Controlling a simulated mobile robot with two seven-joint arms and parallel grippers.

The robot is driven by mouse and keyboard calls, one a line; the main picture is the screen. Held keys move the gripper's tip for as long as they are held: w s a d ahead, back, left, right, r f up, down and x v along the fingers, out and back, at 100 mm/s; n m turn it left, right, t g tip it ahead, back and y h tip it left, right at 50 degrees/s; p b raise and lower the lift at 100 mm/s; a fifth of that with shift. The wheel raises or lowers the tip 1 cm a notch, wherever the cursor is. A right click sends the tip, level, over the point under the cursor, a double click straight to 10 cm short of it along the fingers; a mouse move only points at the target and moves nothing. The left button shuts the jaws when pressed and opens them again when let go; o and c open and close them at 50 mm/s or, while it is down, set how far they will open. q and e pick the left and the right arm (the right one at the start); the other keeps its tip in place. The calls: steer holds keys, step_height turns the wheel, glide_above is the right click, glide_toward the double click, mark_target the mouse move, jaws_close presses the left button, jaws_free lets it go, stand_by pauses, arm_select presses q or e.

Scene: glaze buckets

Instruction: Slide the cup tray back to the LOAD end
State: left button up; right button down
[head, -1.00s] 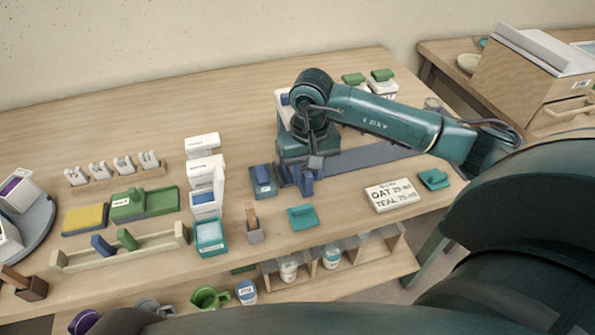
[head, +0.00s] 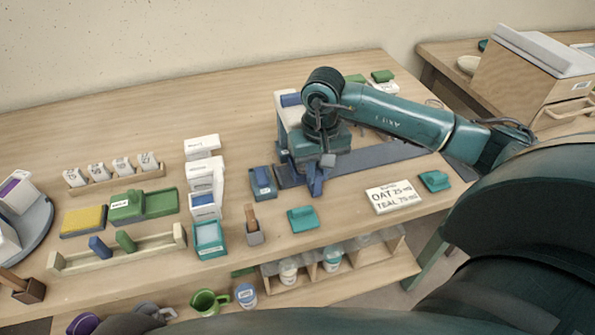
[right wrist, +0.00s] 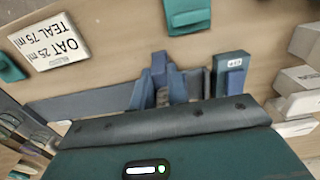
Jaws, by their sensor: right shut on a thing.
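My right gripper (head: 316,185) is low over the dark grey track (head: 385,154) on the table, its fingers pointing down. In the right wrist view the gripper (right wrist: 165,92) is shut on a blue upright piece (right wrist: 158,63), which looks like the cup tray's handle. The rest of the tray is hidden behind my gripper and wrist, and I cannot make out any cups on it. The track also shows in the right wrist view (right wrist: 85,103), on both sides of the fingers. No LOAD marking is readable. My left gripper is not in view.
A blue block holder (head: 262,182) stands close beside the track's left end. A white stand (head: 284,112) is behind my wrist.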

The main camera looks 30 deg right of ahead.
steer(key=shift+s+d+f+b, duration=0.1)
steer(key=shift+s+d+b, duration=0.25)
steer(key=shift+d, duration=0.7)
steer(key=shift+s+d+r+b, duration=0.15)
steer(key=shift+d+b, duration=0.25)
steer(key=shift+d, duration=0.7)
steer(key=shift+s+d+f+b, duration=0.15)
steer(key=shift+s+d+b, duration=0.2)
steer(key=shift+d, duration=0.7)
steer(key=shift+s+d+b, duration=0.2)
steer(key=shift+d+b, duration=0.25)
steer(key=shift+d, duration=0.75)
steer(key=shift+s+d, duration=0.1)
steer(key=shift+d, duration=0.3)
steer(key=shift+s+d+b, duration=0.3)
steer(key=shift+d+b, duration=0.2)
steer(key=shift+d, duration=0.75)
steer(key=shift+s+d+b, duration=0.3)
steer(key=shift+d+b, duration=0.2)
steer(key=shift+d, duration=0.75)
steer(key=shift+s+d+b, duration=0.3)
steer(key=shift+d+b, duration=0.2)
steer(key=shift+d, duration=0.75)
steer(key=shift+s+d+b, duration=0.15)
steer(key=shift+d+b, duration=0.05)
steer(key=shift+d, duration=0.4)
steer(key=shift+s+d+b, duration=0.15)
steer(key=shift+d, duration=0.4)
